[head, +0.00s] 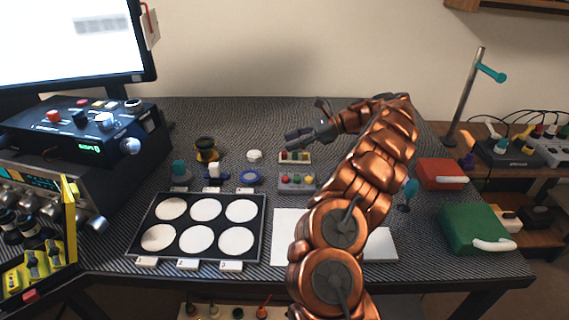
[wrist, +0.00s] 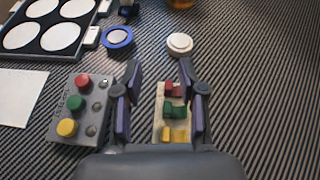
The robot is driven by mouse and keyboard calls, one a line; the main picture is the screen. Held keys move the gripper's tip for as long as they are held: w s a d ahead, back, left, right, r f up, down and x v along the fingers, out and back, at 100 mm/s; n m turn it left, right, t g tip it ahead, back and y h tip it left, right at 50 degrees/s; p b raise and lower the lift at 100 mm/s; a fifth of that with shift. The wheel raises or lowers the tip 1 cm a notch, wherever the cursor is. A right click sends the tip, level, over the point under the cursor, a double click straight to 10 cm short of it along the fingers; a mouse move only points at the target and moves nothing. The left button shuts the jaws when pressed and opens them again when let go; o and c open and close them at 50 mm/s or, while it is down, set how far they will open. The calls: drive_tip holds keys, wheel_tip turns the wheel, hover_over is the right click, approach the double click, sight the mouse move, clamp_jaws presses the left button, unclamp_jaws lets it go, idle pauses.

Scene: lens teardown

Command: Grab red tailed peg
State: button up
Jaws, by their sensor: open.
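A small cream rack (wrist: 159,118) lies on the dark striped table with a red piece, a green piece and a yellow piece in a row. The red piece (wrist: 173,88), likely the red tailed peg, is at the rack's far end in the wrist view; its tail is too small to make out. The rack also shows in the head view (head: 294,162), just below my gripper (head: 291,139). In the wrist view my gripper (wrist: 160,70) is open and empty, its fingers spread above the table, the right one partly covering the rack's right side.
A grey box (wrist: 66,122) with red, green and yellow knobs stands beside the rack. A blue ring (wrist: 118,38) and a white round cap (wrist: 180,44) lie beyond the fingers. A black tray (head: 262,225) with white discs is at the front left.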

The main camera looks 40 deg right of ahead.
sight(284, 154)
drive_tip(key=shift+m+t+h, duration=0.3)
drive_tip(key=shift+m+t, duration=0.1)
drive_tip(key=shift+m, duration=0.4)
drive_tip(key=d+f, duration=0.1)
drive_tip(key=d, duration=0.1)
drive_tip(key=s+d+f, duration=0.1)
drive_tip(key=d+f, duration=0.1)
drive_tip(key=shift+s+b, duration=0.1)
drive_tip(key=shift+b, duration=0.2)
drive_tip(key=shift+b+x, duration=0.5)
drive_tip(key=shift+x, duration=3.35)
drive_tip(key=shift+s+a+r, duration=0.1)
drive_tip(key=shift+r, duration=0.05)
drive_tip(key=shift+c, duration=0.2)
clamp_jaws()
